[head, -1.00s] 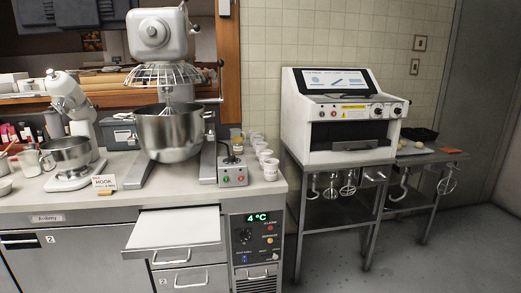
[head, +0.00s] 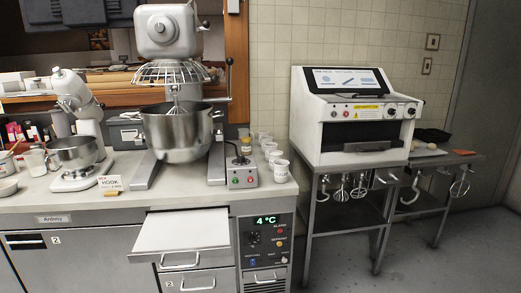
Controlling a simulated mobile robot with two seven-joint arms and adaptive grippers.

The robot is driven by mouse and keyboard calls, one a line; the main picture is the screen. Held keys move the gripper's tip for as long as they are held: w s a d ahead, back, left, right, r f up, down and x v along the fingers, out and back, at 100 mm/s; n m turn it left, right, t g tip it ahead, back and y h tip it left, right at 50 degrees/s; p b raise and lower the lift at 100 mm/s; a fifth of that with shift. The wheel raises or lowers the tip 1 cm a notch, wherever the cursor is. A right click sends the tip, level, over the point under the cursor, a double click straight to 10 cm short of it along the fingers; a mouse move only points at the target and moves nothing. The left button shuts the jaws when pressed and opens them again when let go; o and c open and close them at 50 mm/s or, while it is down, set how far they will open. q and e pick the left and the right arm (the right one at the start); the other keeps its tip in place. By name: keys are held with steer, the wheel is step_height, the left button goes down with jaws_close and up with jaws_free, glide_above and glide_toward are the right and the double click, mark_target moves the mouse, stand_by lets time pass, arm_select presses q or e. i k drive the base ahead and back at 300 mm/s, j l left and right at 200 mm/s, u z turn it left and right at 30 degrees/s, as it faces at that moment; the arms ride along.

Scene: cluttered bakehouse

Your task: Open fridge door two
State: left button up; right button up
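A grey fridge door (head: 75,268) marked with a small "2" label (head: 56,240) is at the lower left, under the counter. It looks shut, and its lower part is cut off by the picture edge. A dark handle recess (head: 25,242) is at its upper left. To its right, a drawer (head: 182,234) with a pale top is pulled out. Below that is a shut drawer front (head: 195,283), also marked "2". Neither of my grippers is in view.
A control panel reading 4 °C (head: 267,240) is right of the drawers. The counter (head: 125,200) carries a large mixer (head: 182,132), a smaller mixer (head: 80,140) and several cups (head: 278,170). A white machine (head: 352,130) stands on a metal stand at right. Floor is clear at lower right.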

mark_target(90, 259)
steer(key=u, duration=1.4)
steer(key=i+j+z, duration=0.15)
steer(key=i+j, duration=0.15)
steer(key=i, duration=0.3)
steer(key=i+j+z, duration=0.15)
steer(key=i+j, duration=0.15)
steer(key=i, duration=0.3)
steer(key=i+j+z, duration=0.15)
steer(key=i+j, duration=0.3)
steer(key=i, duration=0.1)
